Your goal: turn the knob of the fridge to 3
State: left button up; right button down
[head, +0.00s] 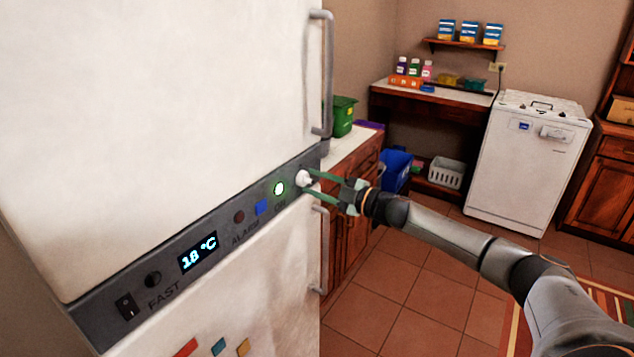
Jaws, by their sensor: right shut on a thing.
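The white fridge (180,110) fills the left side of the head view, with a grey control panel (222,222) across its middle. A small white knob (303,179) sits at the panel's right end. My right gripper (311,180) reaches in from the right and is shut on the knob, with its green fingers at either side of it. The knob's markings are too small to read. The panel's display (198,253) reads 18 °C, and a round green light (279,189) glows left of the knob. My left gripper is not in view.
A vertical upper door handle (327,75) stands above the knob, and a lower handle (322,250) below it. A counter with a green bin (343,116) is behind the gripper. A white dishwasher (528,165) stands at the back right. Open tiled floor lies between.

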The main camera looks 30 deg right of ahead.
jog(key=m, duration=0.4)
jog(key=shift+a+f+m, duration=0.15)
jog(key=shift+m, duration=0.25)
jog(key=shift+s, duration=0.1)
jog(key=shift+c, duration=2.2)
grip_release()
jog(key=b+v, duration=0.1)
jog(key=v, duration=1.1)
jog(key=shift+s+b, duration=0.2)
jog(key=shift+b, duration=0.1)
